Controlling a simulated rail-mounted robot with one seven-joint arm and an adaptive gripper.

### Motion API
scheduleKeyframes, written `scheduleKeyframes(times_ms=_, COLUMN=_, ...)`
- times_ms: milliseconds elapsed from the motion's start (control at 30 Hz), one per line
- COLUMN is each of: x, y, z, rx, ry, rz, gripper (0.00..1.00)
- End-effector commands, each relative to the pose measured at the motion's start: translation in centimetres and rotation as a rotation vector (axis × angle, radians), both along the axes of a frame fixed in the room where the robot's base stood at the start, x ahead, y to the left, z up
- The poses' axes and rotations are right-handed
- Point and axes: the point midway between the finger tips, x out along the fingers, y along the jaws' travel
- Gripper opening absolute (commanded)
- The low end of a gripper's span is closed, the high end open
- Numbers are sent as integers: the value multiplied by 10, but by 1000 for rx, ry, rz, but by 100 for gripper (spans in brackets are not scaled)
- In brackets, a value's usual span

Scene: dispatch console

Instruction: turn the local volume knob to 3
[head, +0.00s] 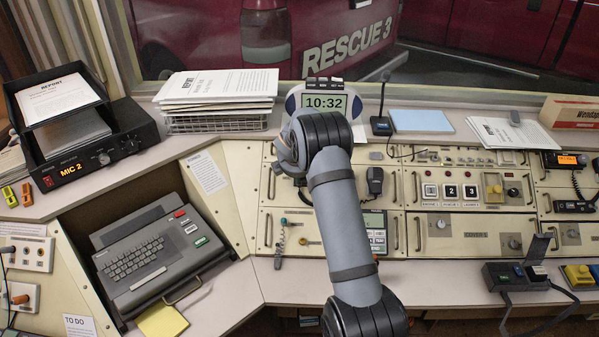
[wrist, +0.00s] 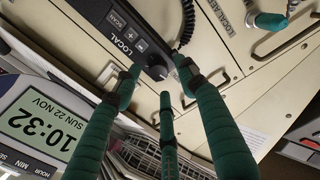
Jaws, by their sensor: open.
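The local volume knob (wrist: 156,67) is a small black knob at the end of a dark grey panel (wrist: 112,29) marked LOCAL and SCAN, with + and − buttons, in the wrist view. I cannot read a scale or pointer on it. My gripper (wrist: 160,74) has three dark green fingers. They are spread open around the knob, with tips close to its sides; I cannot tell whether any touches it. In the head view my arm hides the knob and the fingers.
The digital clock (head: 324,103) reads 10:32 and stands close to my wrist, also showing in the wrist view (wrist: 43,122). A black handset (head: 375,181) with a coiled cord is right of my arm. A teal-handled switch (wrist: 271,21) sits on the cream panel.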

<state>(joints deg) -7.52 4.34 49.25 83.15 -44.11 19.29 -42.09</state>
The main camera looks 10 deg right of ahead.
Motion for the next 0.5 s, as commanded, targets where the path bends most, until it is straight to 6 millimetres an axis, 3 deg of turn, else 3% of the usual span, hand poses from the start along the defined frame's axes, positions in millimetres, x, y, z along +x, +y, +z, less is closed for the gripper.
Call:
scheduleKeyframes(times_ms=200, x=11, y=-3, z=-14, rx=0, ry=-1, rz=-1, gripper=42)
scheduleKeyframes(times_ms=500, x=12, y=-4, z=-16, rx=1, ry=-1, rz=-2, gripper=42)
